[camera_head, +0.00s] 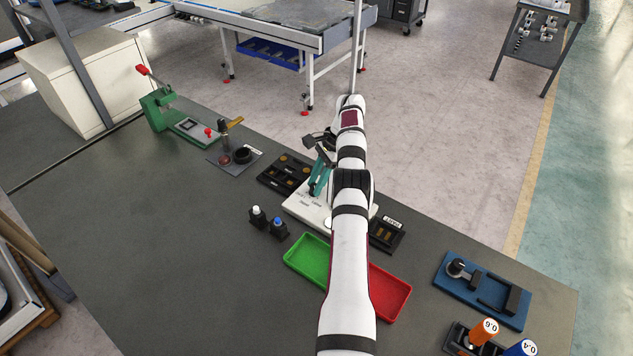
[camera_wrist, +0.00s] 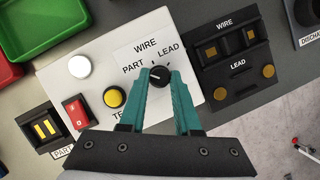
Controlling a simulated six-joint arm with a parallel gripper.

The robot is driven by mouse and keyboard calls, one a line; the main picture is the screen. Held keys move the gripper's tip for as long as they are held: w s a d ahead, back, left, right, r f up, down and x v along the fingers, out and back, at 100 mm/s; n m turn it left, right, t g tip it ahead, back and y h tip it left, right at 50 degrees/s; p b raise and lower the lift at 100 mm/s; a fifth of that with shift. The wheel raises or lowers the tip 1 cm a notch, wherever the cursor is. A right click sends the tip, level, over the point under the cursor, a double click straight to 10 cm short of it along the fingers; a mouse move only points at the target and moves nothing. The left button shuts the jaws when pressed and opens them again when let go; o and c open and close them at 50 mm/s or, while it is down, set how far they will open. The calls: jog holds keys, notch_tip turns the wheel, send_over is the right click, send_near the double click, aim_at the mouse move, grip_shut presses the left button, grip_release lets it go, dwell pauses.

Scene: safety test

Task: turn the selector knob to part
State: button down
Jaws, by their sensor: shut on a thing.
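The selector knob (camera_wrist: 158,79) is a small black round knob on a white panel (camera_wrist: 75,95). The labels WIRE, PART and LEAD stand around it, with PART to its left. A thin pale mark shows on its top; I cannot tell surely which label it points to. My gripper (camera_wrist: 159,73) has its teal fingers on either side of the knob and is shut on it. In the head view, my gripper (camera_head: 320,180) is over the white panel (camera_head: 297,207), and the arm and fingers hide the knob.
The panel also has a yellow button (camera_wrist: 115,97), a white button (camera_wrist: 79,66) and a red rocker switch (camera_wrist: 76,112). A black WIRE and LEAD fixture (camera_wrist: 222,62) stands close on the right. Green (camera_head: 290,258) and red (camera_head: 400,302) trays lie in front.

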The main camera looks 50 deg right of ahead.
jog(key=c, duration=0.6)
grip_release()
notch_tip(320, 180, up, 4)
jog(key=shift+r, duration=0.1)
jog(key=s+r, duration=0.2)
jog(key=s, duration=0.2)
jog(key=s+d+r, duration=0.1)
jog(key=s+r, duration=0.1)
jog(key=s, duration=0.1)
jog(key=s+r, duration=0.2)
jog(key=s, duration=0.2)
jog(key=shift+s+d+r, duration=0.2)
jog(key=shift+s+r, duration=0.15)
jog(key=shift+r, duration=0.05)
